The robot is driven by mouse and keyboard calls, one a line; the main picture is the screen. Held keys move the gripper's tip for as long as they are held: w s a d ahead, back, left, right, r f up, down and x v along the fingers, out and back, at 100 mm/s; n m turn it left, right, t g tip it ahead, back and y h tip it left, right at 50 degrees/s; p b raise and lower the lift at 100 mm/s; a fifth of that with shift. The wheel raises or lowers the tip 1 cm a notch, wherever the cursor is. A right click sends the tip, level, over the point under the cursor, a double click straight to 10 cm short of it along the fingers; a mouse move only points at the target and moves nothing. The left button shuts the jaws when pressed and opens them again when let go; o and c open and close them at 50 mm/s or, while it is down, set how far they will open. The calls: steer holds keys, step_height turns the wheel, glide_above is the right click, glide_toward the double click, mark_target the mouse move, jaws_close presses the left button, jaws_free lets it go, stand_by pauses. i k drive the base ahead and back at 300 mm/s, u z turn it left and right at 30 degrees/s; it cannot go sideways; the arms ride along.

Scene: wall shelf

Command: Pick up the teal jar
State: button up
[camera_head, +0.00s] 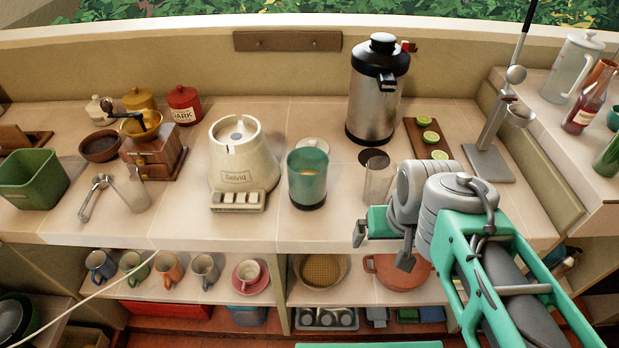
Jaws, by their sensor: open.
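The teal jar (307,182) is a see-through, open-topped vessel with a dark base. It stands upright near the front of the counter, just right of the cream blender base (240,165). My gripper (382,247) is at the counter's front edge, to the right of the jar and nearer to me. Its jaws are open, with nothing seen between them, and it is apart from the jar. My arm covers part of the counter's right side.
A clear glass (378,182) stands right of the jar, close to my wrist. A white lid (312,147) lies behind the jar. A steel urn (378,92) stands further back. Mugs (205,270) and an orange pot (385,276) sit on the shelf below. Counter left of the blender is partly clear.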

mark_target(307, 168)
steer(key=u, duration=0.55)
steer(key=k, duration=0.35)
steer(key=u, duration=2.15)
